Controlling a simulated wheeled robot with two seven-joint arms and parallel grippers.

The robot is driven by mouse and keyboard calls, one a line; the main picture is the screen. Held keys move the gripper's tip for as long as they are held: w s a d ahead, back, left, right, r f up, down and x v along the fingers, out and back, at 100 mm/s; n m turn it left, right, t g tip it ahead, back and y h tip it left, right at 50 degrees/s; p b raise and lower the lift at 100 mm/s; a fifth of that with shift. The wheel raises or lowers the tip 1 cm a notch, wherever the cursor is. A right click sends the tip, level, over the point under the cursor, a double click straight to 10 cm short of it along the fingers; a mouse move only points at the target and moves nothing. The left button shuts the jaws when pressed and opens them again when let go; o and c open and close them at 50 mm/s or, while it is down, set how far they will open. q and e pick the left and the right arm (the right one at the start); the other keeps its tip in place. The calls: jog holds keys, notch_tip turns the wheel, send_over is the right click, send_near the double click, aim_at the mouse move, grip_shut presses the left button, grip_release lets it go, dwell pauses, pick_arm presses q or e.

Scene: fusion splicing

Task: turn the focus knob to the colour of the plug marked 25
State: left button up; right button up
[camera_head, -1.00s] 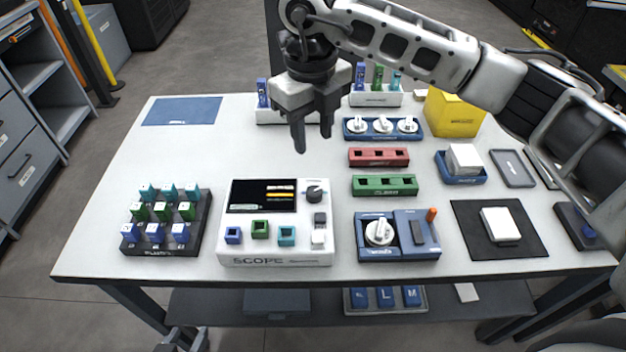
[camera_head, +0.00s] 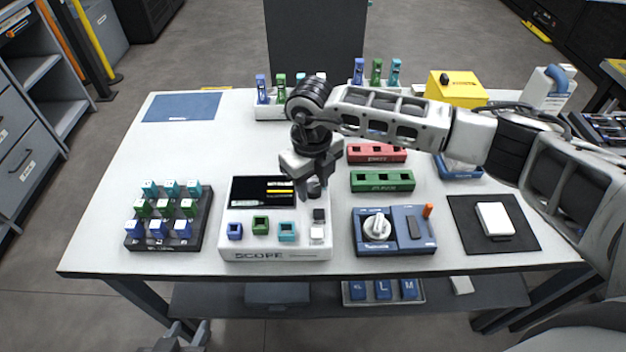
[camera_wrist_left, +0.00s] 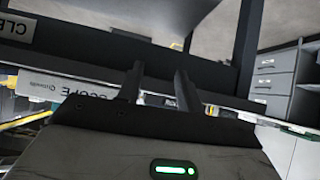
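The white scope (camera_head: 275,254) stands at the front middle of the table, with a dark screen (camera_head: 248,192) showing yellow and pale bars. Its dark focus knob (camera_head: 314,187) is at the screen's right, partly hidden by my right gripper (camera_head: 313,190). That gripper points down with its fingers at the knob; whether they grip it is unclear. The plug rack (camera_head: 167,245) at the left holds teal plugs (camera_head: 170,187), green plugs (camera_head: 165,208) and blue plugs (camera_head: 158,229); their numbers are too small to read. My left gripper (camera_head: 182,334) is below the table's front edge; its fingers (camera_wrist_left: 158,82) are apart and empty.
Blue, green and teal sockets (camera_head: 261,225) line the scope's front. A blue unit with a white dial (camera_head: 377,227) stands to its right. Green (camera_head: 383,181) and red (camera_head: 377,153) holders lie behind it. The table's left rear is clear apart from a blue mat (camera_head: 181,107).

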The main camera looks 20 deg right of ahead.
pick_arm(q)
jog(key=shift+w, duration=0.1)
pick_arm(e)
jog(key=c, duration=0.7)
pick_arm(q)
jog(key=shift+f, duration=0.1)
